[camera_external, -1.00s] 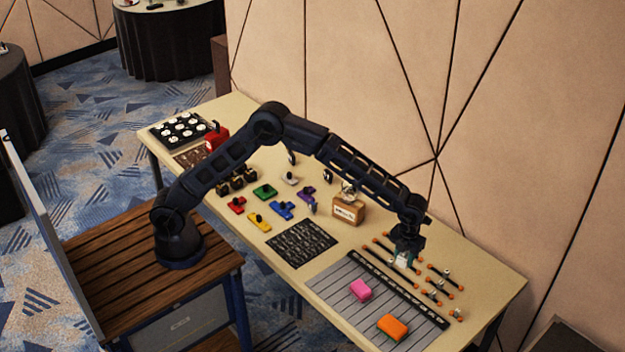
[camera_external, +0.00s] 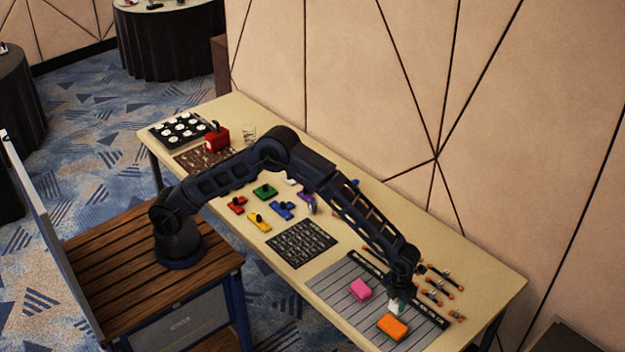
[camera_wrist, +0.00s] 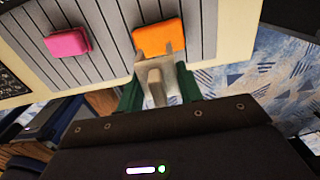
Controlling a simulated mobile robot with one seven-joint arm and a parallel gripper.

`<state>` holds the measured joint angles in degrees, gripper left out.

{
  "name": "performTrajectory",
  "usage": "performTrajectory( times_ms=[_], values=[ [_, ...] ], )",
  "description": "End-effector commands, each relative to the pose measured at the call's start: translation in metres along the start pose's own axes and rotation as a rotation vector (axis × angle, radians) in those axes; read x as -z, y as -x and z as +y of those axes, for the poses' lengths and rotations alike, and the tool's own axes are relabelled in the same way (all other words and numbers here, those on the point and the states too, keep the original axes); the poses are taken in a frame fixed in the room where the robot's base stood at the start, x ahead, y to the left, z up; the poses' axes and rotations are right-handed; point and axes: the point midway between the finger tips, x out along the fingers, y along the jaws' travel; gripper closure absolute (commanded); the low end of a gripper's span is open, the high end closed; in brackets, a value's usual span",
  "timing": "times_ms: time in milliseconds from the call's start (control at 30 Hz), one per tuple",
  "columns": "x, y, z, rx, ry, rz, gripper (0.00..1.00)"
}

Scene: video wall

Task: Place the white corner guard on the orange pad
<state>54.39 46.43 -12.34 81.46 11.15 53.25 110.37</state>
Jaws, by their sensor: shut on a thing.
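My gripper (camera_external: 398,296) is shut on the white corner guard (camera_external: 394,307) and holds it just behind the orange pad (camera_external: 392,327) in the external view. In the wrist view the pale corner guard (camera_wrist: 155,78) sits between the green fingers of my gripper (camera_wrist: 157,92). There it overlaps the near edge of the orange pad (camera_wrist: 158,37). I cannot tell whether the guard touches the pad. The pad lies on the grey striped board (camera_external: 345,297), and its top looks bare.
A pink pad (camera_external: 361,290) lies on the same board, left of the orange one. Orange-ended rods (camera_external: 440,283) lie behind the board. A black patterned mat (camera_external: 301,243) and several coloured blocks (camera_external: 265,191) are further left on the table.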

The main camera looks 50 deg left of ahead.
Motion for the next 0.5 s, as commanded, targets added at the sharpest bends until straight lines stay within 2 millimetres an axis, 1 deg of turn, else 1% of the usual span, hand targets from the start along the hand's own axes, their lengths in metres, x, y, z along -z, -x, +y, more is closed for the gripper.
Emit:
performTrajectory(
  times_ms=[33,200,500],
  values=[
    [0.001,-0.012,0.001,-0.004,0.000,0.002,0.86],
    [0.001,-0.040,0.001,-0.003,0.000,0.001,0.86],
    [0.000,-0.059,0.001,-0.002,0.000,0.001,0.86]
  ],
)
